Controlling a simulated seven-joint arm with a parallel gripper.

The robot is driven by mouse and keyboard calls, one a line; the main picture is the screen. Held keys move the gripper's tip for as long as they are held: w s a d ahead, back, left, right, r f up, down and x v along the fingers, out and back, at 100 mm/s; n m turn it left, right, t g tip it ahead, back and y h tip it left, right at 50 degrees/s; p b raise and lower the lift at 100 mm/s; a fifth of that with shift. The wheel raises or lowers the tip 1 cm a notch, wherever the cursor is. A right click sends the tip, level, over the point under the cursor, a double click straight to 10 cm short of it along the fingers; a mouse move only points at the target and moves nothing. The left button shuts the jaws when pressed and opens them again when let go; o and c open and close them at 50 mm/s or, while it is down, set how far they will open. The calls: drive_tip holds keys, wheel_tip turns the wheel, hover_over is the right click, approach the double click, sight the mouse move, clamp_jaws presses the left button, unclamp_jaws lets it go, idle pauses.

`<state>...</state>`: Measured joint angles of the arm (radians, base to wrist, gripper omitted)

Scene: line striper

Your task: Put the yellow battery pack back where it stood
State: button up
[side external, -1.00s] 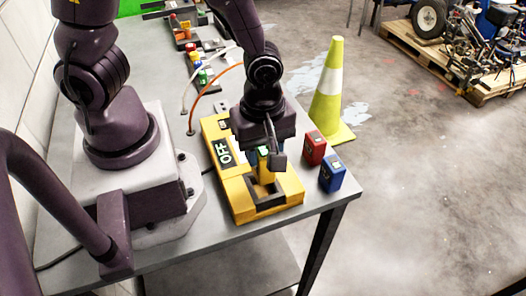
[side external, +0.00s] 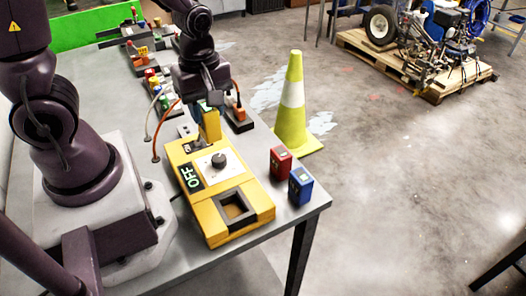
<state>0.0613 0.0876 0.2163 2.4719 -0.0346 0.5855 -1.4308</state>
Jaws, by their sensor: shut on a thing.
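My gripper (side external: 213,102) is shut on the yellow battery pack (side external: 209,126) and holds it upright. The pack shows at the far end of the yellow box (side external: 240,185); I cannot tell whether its lower end touches anything. The box has a dark knob on a white plate, an "OFF" label on its left side and a dark-framed square socket (side external: 236,208) at its near end. The socket is empty. A red pack (side external: 281,161) and a blue pack (side external: 301,186) stand on the table to the right of the box.
A yellow-green cone (side external: 292,110) stands beyond the table's right edge. An orange cable (side external: 160,125) and a pale cable curve up left of the box. A dark holder with an orange item (side external: 238,117) sits just right of my gripper. Small coloured parts lie farther back.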

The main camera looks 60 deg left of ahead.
drive_tip(key=shift+w+f+m, duration=0.1)
drive_tip(key=shift+w+m, duration=0.1)
drive_tip(key=shift+m, duration=0.1)
drive_tip(key=shift+w+a+f, duration=0.3)
drive_tip(key=shift+w+f, duration=1.85)
drive_tip(key=shift+w, duration=0.05)
drive_tip(key=shift+w+a+f, duration=0.35)
drive_tip(key=shift+w+f, duration=1.75)
drive_tip(key=shift+w, duration=0.15)
drive_tip(key=shift+w+a+f, duration=0.3)
drive_tip(key=shift+w+f, duration=1.85)
drive_tip(key=shift+w, duration=0.05)
drive_tip(key=shift+f, duration=0.1)
drive_tip(key=o, duration=0.9)
